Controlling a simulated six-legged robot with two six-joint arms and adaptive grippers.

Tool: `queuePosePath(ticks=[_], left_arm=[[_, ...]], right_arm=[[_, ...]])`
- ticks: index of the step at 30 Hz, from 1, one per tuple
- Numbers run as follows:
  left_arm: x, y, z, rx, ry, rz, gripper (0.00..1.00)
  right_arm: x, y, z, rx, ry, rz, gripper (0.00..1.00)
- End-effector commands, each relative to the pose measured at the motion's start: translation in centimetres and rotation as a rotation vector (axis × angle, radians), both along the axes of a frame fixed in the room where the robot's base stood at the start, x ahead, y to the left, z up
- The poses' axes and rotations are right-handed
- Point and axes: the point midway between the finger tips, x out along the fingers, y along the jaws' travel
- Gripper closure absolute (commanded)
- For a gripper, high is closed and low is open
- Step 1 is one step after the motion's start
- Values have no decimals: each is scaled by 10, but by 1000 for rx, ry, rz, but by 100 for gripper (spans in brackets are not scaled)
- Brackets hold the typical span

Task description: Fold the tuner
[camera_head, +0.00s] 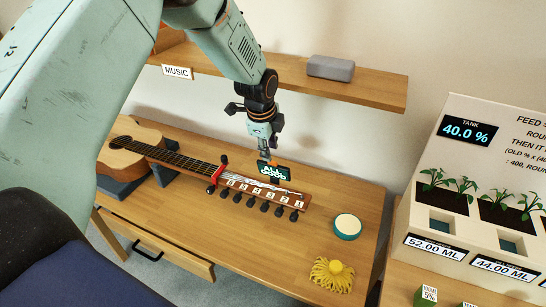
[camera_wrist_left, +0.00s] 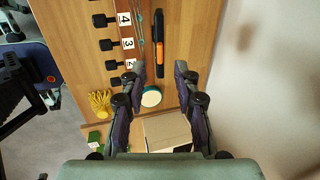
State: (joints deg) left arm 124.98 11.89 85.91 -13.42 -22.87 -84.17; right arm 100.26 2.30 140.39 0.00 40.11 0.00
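The guitar (camera_head: 181,160) lies on the wooden bench, its headstock with numbered labels and black pegs toward the right. The tuner (camera_head: 275,172) is a small black device with a lit screen, standing up at the headstock's far edge. In the left wrist view the tuner (camera_wrist_left: 159,40) shows edge-on as a black strip with an orange part. My left gripper (camera_head: 264,151) is right above and behind the tuner. In the left wrist view its fingers (camera_wrist_left: 160,70) are spread on either side of the orange part, with gaps; contact is not visible. My right gripper is not identifiable.
A red capo (camera_head: 218,170) is on the neck. A round teal-and-white tin (camera_head: 347,226) and a yellow tasselled item (camera_head: 332,274) lie right of the headstock. A shelf (camera_head: 370,91) with a grey box (camera_head: 330,68) is behind. A planter panel (camera_head: 480,190) stands at right.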

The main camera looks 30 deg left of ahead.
Motion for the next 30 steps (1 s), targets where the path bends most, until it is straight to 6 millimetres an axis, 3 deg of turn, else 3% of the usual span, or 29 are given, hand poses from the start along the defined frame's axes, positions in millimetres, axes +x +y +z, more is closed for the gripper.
queuePosePath(ticks=[3,9,21,30], left_arm=[[6,0,-20,0,2,-1,69],[15,0,-42,-1,0,-1,69],[19,-1,-50,-2,-1,-2,69],[19,-1,-50,-2,-1,-2,94]], right_arm=[[0,0,1,0,0,0,100],[0,0,1,0,0,0,100],[0,0,1,0,0,0,100],[0,0,1,0,0,0,100]])
